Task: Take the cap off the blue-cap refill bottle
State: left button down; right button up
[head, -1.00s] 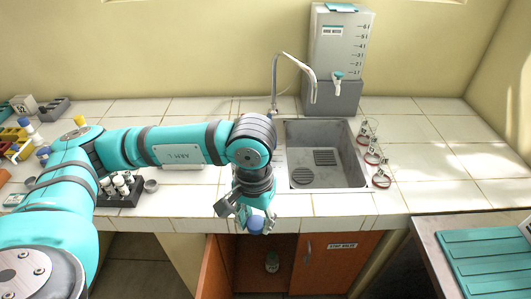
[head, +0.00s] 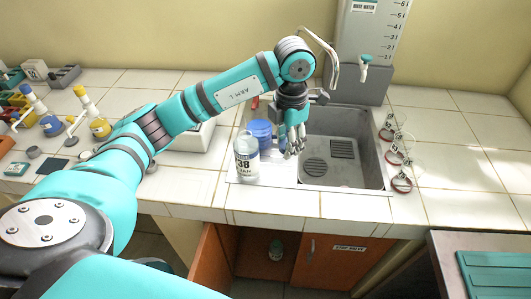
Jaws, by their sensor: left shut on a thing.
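A clear bottle (head: 246,165) with a white label reading 38 stands upright on the counter, left of the sink. A round blue piece, which looks like the blue cap (head: 260,132), shows just behind and to the right of the bottle's top. My left gripper (head: 292,146) points down beside it, at the sink's left edge. Its jaws look shut on the blue cap, but the contact between fingers and cap is hard to make out. My right gripper is out of view.
The sink (head: 340,150) lies to the right, with red-rimmed rings (head: 401,184) beyond it. A water tank (head: 368,60) stands behind. Bottles with pump tops (head: 98,126) stand at the left.

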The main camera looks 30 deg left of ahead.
pick_arm(q)
jog(key=w+a+f+n, duration=0.1)
jog(key=w+a+n, duration=0.1)
jog(key=n, duration=0.7)
jog(key=n+b, duration=0.2)
jog(key=n, duration=1.7)
send_over(273, 167)
notch_tip(273, 167, down, 5)
jog(key=shift+n, duration=0.3)
notch_tip(273, 167, down, 10)
jog(key=shift+w+r+p, duration=0.15)
jog(key=shift+r+p, duration=0.1)
jog(key=shift+p, duration=0.6)
jog(key=shift+a+f, duration=0.1)
jog(key=shift+f, duration=0.05)
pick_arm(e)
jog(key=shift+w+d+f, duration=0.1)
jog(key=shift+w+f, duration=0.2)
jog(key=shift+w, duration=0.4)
pick_arm(q)
jog(key=shift+f, duration=0.2)
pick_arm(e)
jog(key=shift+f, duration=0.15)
pick_arm(q)
jog(key=shift+f, duration=0.1)
